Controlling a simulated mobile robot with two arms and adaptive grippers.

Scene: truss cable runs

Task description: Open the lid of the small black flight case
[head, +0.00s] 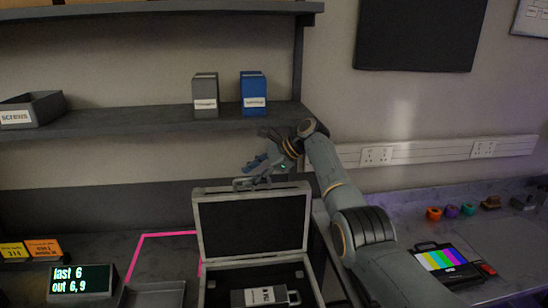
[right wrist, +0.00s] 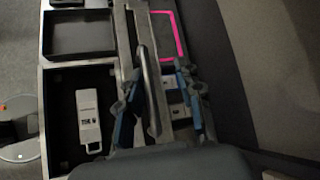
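The small black flight case (head: 197,250) has a grey metal frame. Its lid (head: 252,222) stands up at the back, showing the dark lining, and the case lies open. A grey labelled block with a loop at one end (head: 265,297) lies inside; it also shows in the right wrist view (right wrist: 88,115). My right gripper (head: 260,168) is at the lid's top edge, by the handle (head: 250,184). In the right wrist view its blue-padded fingers (right wrist: 158,105) are apart, with the handle (right wrist: 146,70) between them. Whether either finger touches is unclear. My left gripper is not in view.
A shelf (head: 150,122) with a grey box (head: 205,95) and a blue box (head: 254,93) runs above the gripper. A pink outline (head: 140,255) and a grey tray (head: 155,290) are left of the case. A small display (head: 82,282) stands farther left.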

